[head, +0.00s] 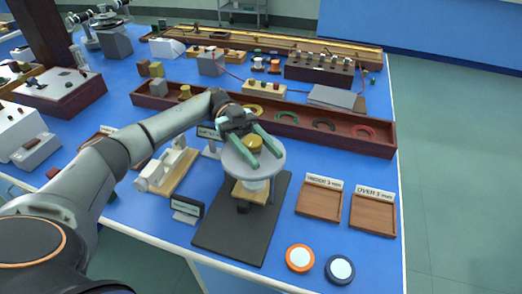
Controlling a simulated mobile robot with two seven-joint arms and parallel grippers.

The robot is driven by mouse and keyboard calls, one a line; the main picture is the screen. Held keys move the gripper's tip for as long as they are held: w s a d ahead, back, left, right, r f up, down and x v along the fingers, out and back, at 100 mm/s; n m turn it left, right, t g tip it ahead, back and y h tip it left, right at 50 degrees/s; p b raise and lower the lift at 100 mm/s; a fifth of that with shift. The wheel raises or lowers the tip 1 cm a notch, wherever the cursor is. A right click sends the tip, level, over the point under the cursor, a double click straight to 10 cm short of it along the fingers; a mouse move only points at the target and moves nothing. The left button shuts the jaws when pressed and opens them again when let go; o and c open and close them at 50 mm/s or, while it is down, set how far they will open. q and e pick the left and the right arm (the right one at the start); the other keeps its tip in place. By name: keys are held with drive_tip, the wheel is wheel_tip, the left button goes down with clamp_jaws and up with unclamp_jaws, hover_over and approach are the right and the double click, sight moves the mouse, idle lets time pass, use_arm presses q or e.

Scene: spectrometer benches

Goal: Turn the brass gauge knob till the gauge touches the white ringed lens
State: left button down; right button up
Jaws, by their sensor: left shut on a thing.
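My left gripper (265,160) reaches in from the left with green fingers on either side of the brass gauge knob (255,142), and is shut on it. The knob sits above the round pale disc of the gauge (273,162). The gauge stands on a dark mat (222,233). Below the disc, a whitish round piece (255,183) shows in part above a wooden block; it may be the white ringed lens. The disc hides most of it, so I cannot tell whether the gauge touches it. My right gripper is not in view.
An orange ringed lens (300,257) and a dark blue ringed lens (340,269) lie at the front edge. Two labelled wooden trays (319,207), (373,216) stand right of the mat. A small black display (187,208) stands left. A long wooden rack (377,149) lies behind.

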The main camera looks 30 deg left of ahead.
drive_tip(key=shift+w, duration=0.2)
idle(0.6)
use_arm(q)
drive_tip(key=shift+c, duration=1.7)
unclamp_jaws()
drive_tip(key=shift+a, duration=0.1)
wheel_tip(320, 180, up, 3)
drive_tip(key=shift+r+p, duration=0.15)
drive_tip(key=shift+p, duration=0.15)
drive_tip(key=s+d+r+p, duration=0.1)
drive_tip(key=s+d+r, duration=0.6)
drive_tip(key=s, duration=0.5)
wheel_tip(320, 180, up, 3)
drive_tip(key=shift+f+p, duration=0.1)
drive_tip(key=shift+p, duration=0.3)
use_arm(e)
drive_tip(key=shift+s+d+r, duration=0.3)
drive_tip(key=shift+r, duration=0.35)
